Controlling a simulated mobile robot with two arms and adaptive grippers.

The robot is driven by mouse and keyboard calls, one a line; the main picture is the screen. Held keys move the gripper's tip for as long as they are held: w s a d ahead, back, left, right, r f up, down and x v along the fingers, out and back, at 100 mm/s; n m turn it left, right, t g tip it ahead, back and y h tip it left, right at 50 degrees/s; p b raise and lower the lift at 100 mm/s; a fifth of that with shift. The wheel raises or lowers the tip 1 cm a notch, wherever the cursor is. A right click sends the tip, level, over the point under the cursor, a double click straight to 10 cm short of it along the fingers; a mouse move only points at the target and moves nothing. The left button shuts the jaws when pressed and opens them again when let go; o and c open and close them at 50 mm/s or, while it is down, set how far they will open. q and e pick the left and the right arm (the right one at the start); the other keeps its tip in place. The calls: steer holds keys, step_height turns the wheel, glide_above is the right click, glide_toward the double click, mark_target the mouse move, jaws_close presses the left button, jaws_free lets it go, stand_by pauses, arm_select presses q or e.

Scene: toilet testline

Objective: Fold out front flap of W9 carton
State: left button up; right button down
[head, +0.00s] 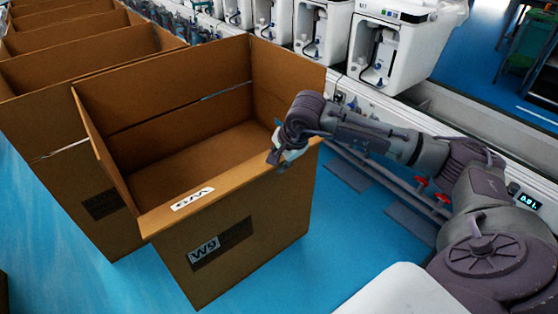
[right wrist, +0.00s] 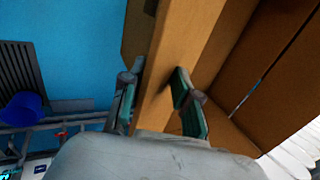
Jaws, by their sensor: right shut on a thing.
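The open W9 carton (head: 225,255) stands in the middle of the head view with its W9 label facing front. Its front flap (head: 235,185) runs along the front top edge and bears an upside-down W9 sticker (head: 192,198). My right gripper (head: 287,150) is at the right end of this flap. In the right wrist view, the fingers of my right gripper (right wrist: 155,105) lie on both sides of the cardboard flap (right wrist: 172,75), shut on it. The carton's inside looks empty as far as it shows. My left gripper is not in view.
More open cartons (head: 75,45) stand in a row behind and to the left. A line of white toilet units (head: 385,45) runs along the back right. Pipes with red valves (head: 421,182) lie right of the carton. Blue floor (head: 290,275) is clear in front.

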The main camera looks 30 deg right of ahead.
steer(key=shift+s+a+f, duration=0.1)
steer(key=shift+s+f, duration=0.25)
steer(key=shift+f, duration=0.2)
steer(key=c, duration=1.3)
jaws_free()
steer(key=shift+w, duration=0.25)
steer(key=shift+r, duration=0.25)
steer(key=v, duration=1.1)
steer(key=shift+r, duration=0.35)
